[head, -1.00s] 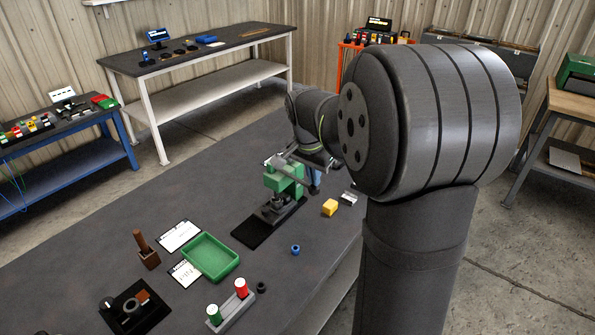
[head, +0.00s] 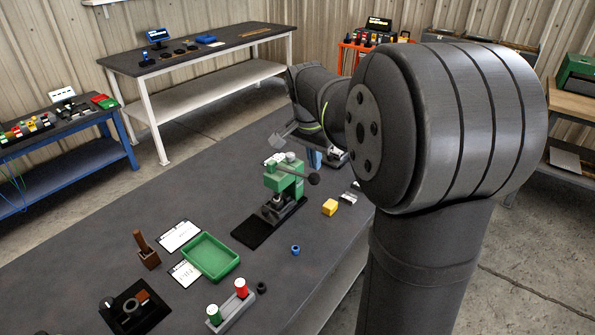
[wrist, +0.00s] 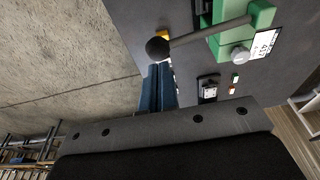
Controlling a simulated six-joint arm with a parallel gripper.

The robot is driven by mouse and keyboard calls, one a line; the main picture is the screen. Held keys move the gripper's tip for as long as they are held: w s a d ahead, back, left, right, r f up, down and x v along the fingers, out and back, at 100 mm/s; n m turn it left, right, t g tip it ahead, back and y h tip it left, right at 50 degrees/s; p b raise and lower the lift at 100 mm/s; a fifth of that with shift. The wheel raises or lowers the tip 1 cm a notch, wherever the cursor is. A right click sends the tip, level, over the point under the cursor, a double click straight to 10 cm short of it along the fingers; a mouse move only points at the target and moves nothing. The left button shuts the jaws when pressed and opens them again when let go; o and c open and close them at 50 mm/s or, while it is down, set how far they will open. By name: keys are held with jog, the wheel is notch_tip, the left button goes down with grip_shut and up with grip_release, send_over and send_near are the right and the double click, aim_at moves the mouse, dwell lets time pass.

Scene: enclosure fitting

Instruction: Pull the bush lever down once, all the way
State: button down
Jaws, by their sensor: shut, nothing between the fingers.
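The green bush press (head: 283,183) stands on a black base plate on the dark bench. Its lever is a grey rod ending in a black ball knob (head: 313,179), out to the right of the press head in the head view. In the wrist view the lever rod (wrist: 208,33) runs from the green press head (wrist: 262,16) to the knob (wrist: 157,48). My gripper (head: 315,165) has blue fingers, shut and empty, behind the knob in the head view. In the wrist view the fingertips (wrist: 160,66) appear just below the knob; I cannot tell whether they touch it.
A yellow block (head: 330,207) and a blue ring (head: 295,250) lie right of and in front of the press. A green tray (head: 234,270), a red-and-green-topped holder (head: 232,307) and papers lie nearer the front left. Bench space left of the press is clear.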

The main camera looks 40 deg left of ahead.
jog(key=shift+r, duration=1.5)
jog(key=shift+f, duration=0.1)
jog(key=shift+f, duration=2.05)
